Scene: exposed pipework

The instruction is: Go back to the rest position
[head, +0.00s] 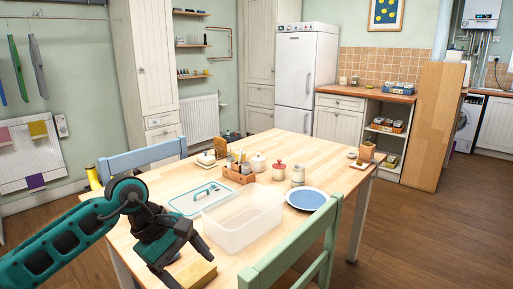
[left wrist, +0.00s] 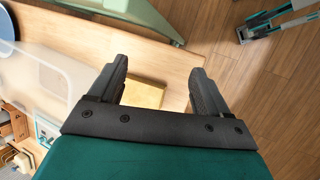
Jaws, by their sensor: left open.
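My left gripper (head: 190,268) reaches in from the lower left of the head view, low over the near edge of the wooden table. Its jaws are open and point down. A yellowish block (head: 198,275) lies on the table just by the fingers, partly hidden by them. In the left wrist view my left gripper (left wrist: 158,70) has its fingers wide apart, with the block (left wrist: 145,93) showing between them, and the gripper body hides part of it. I cannot see contact between fingers and block. My right gripper is not in view.
A clear plastic box (head: 243,222) stands right of my left gripper, with its lid (head: 198,197) behind it. A green chair (head: 300,245) is at the near right, a blue chair (head: 142,159) at the far left. A blue plate (head: 307,199) and jars stand further back.

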